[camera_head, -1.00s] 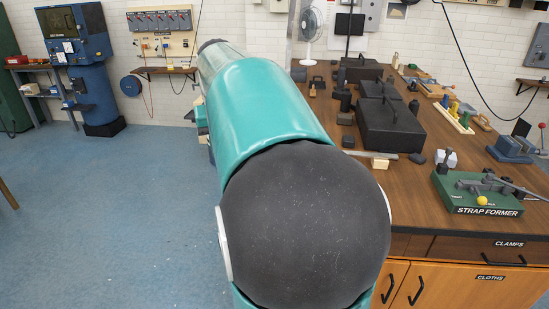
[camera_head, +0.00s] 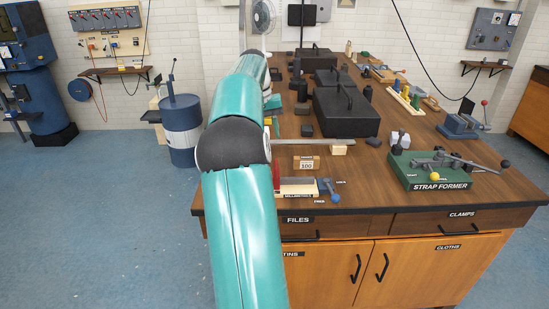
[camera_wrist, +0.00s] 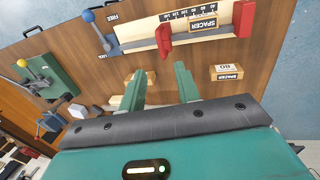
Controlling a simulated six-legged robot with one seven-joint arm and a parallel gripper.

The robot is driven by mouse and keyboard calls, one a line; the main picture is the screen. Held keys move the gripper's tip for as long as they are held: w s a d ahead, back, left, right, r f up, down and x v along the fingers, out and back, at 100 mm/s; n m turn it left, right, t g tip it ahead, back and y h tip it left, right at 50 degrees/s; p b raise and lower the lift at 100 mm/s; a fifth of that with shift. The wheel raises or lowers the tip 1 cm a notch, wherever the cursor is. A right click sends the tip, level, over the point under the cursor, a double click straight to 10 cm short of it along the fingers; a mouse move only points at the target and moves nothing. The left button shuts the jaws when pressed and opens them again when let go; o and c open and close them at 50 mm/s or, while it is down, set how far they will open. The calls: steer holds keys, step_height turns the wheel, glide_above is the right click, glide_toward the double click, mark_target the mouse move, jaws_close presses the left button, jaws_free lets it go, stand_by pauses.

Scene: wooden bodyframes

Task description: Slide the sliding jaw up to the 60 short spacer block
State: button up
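The wrist view shows a pale channel (camera_wrist: 140,42) with a printed scale. A red jaw (camera_wrist: 163,40), which looks like the sliding one, stands near its middle; another red jaw (camera_wrist: 243,22) stands at the right end. A wooden spacer block (camera_wrist: 203,25) lies between them, with a gap to the middle jaw; its number is too blurred to read. My gripper (camera_wrist: 160,84) is open and empty, its green fingers apart, below the middle jaw in the picture. The head view shows the channel's scale face (camera_head: 298,194) and a red jaw (camera_head: 276,176); my arm hides the gripper there.
A blue-knobbed lever (camera_wrist: 100,32) beside FREE and LOCK labels stands at the channel's left end. Another spacer block (camera_wrist: 230,72), apparently marked 80, lies right of my fingers. A block marked 100 (camera_head: 307,163) stands behind the channel. The strap former (camera_head: 440,172) stands farther right.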

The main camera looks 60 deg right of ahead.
mark_target(276, 163)
steer(key=f, duration=0.3)
steer(key=s+f, duration=0.1)
steer(key=f, duration=0.5)
steer(key=shift+s+d+f, duration=0.3)
steer(key=shift+s+d, duration=0.05)
steer(key=shift+d, duration=0.05)
jaws_close()
